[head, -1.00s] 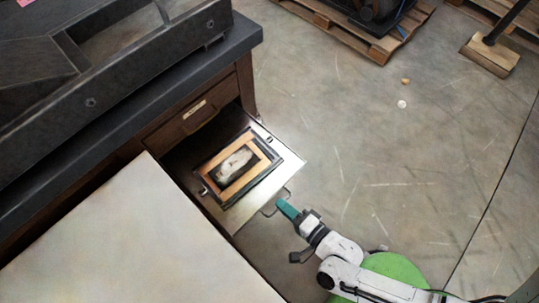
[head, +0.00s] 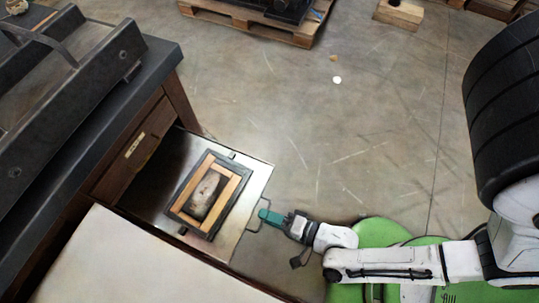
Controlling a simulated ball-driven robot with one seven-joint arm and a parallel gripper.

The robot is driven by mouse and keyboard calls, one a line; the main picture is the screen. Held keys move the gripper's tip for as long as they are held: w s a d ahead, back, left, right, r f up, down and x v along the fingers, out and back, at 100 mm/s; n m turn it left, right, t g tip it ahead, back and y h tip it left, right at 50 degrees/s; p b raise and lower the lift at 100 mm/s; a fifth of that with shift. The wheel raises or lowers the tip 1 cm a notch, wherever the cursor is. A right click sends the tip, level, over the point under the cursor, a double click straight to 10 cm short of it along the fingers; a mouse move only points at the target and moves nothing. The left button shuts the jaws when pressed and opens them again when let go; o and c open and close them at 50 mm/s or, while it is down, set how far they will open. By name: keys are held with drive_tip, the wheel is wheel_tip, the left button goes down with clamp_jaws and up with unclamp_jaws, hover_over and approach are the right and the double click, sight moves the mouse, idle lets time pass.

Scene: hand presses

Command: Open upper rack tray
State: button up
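A flat metal tray (head: 259,177) is pulled out of the dark wooden cabinet at left. It carries a framed block (head: 233,187) with a black outer border, light wood strips and a dark grey centre. A thin wire handle (head: 249,229) sticks out from the tray's front edge. My gripper (head: 264,215) has teal fingertips and lies at this handle, in contact or very close. The fingers overlap in this view, so the gap between them is hidden.
A closed drawer front (head: 134,146) with a label sits beside the tray's opening. A dark press (head: 70,90) stands on the cabinet. A pale flat surface (head: 120,265) lies at lower left. The concrete floor (head: 330,120) is mostly clear; a pallet (head: 250,28) stands at the back.

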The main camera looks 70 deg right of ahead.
drive_tip(key=shift+o, duration=0.4)
drive_tip(key=v, duration=1)
drive_tip(key=shift+s+b, duration=0.35)
drive_tip(key=shift+b, duration=0.1)
